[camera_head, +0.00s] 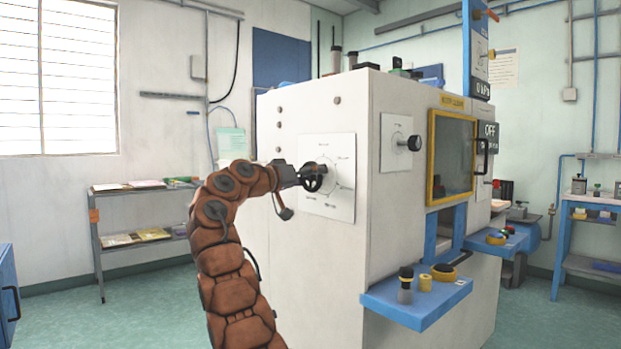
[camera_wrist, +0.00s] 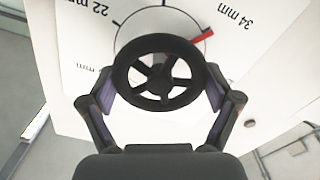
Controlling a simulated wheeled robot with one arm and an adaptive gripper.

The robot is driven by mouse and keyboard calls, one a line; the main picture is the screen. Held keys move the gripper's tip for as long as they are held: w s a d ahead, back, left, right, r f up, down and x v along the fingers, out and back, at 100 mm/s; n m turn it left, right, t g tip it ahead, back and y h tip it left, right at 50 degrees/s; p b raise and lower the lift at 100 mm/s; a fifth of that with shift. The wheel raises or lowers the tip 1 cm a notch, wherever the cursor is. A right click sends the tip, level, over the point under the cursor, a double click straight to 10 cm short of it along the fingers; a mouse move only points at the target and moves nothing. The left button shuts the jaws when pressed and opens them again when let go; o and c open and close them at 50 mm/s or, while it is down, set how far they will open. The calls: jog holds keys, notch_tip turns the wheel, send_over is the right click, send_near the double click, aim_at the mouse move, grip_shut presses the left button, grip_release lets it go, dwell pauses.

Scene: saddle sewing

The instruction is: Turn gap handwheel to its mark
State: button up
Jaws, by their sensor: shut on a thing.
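The gap handwheel is a black spoked wheel (camera_wrist: 158,72) in front of a white dial plate (camera_wrist: 95,20) with a circular scale. In the wrist view I read "22 mm" at the upper left and "34 mm" at the upper right. A red pointer (camera_wrist: 203,36) shows at the wheel's upper right, on the scale ring towards the 34 mm side. My gripper (camera_wrist: 160,92) has a finger on each side of the wheel and is shut on it. In the head view, my gripper (camera_head: 300,177) is at the dial plate (camera_head: 342,200) on the machine's left face, partly covering the wheel.
The large white machine (camera_head: 300,265) carries a second dial with a black knob (camera_head: 414,143) and a yellow-framed window (camera_head: 451,157). A blue shelf (camera_head: 418,307) with small parts juts out in front. A grey rack (camera_head: 97,245) stands at the left wall. Floor between rack and machine is clear.

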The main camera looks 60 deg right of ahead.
jog(key=shift+m, duration=0.6)
jog(key=o, duration=0.9)
jog(key=v, duration=1.2)
